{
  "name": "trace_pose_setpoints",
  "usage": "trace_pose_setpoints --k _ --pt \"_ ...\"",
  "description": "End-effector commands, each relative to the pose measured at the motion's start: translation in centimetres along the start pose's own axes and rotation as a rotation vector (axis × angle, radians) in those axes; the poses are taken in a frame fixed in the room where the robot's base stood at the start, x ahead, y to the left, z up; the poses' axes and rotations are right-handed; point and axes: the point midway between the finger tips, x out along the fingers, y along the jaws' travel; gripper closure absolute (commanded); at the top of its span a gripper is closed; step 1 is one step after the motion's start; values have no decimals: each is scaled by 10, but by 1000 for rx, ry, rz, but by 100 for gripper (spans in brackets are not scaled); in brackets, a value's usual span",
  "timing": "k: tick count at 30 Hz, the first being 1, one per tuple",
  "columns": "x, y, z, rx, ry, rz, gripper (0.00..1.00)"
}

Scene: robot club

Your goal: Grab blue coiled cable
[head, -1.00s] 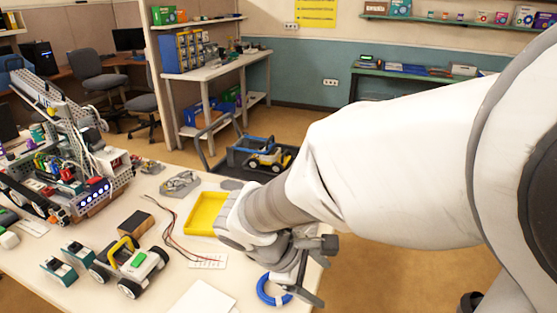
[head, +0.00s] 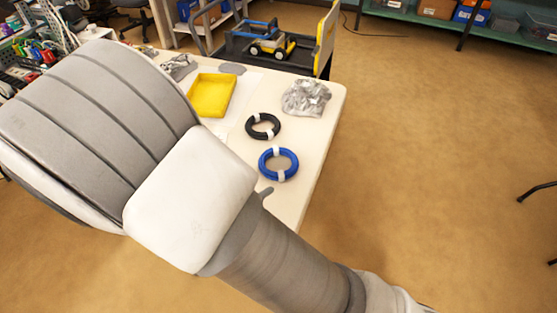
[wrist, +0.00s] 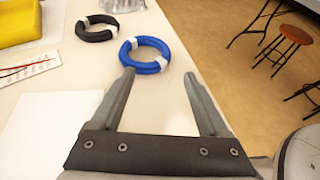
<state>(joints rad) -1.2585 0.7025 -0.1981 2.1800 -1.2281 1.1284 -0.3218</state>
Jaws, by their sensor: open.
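The blue coiled cable (head: 293,163) is a ring with two white bands. It lies flat on the white table near its right edge. In the wrist view the blue coiled cable (wrist: 152,40) lies just beyond my fingertips, slightly left of their middle. My gripper (wrist: 160,74) is open, with nothing between its fingers. The left fingertip appears close to the ring's near rim; I cannot tell whether they touch. In the head view my arm crosses in front of the table, and the gripper's fingers cannot be made out clearly.
A black coiled cable (head: 252,131) lies just beyond the blue one. A yellow tray (head: 207,95) and a crumpled silvery bag (head: 306,97) are farther back on the table (head: 322,125). Open floor lies right of the table; stools (wrist: 295,33) show in the wrist view.

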Motion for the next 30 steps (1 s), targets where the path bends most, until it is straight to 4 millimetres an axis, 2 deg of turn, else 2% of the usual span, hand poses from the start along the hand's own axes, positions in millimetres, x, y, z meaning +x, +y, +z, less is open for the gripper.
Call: trace_pose_setpoints --k 1,9,13,19,27,30 --pt "14 -2 -2 1 -2 -6 22" --pt "71 -2 -2 2 0 -6 22" --pt "88 -2 -2 3 1 -5 22" --pt "100 -3 -2 3 1 -5 22" --pt "138 -10 -2 4 1 -5 22" --pt "145 -10 -2 3 1 -4 22"
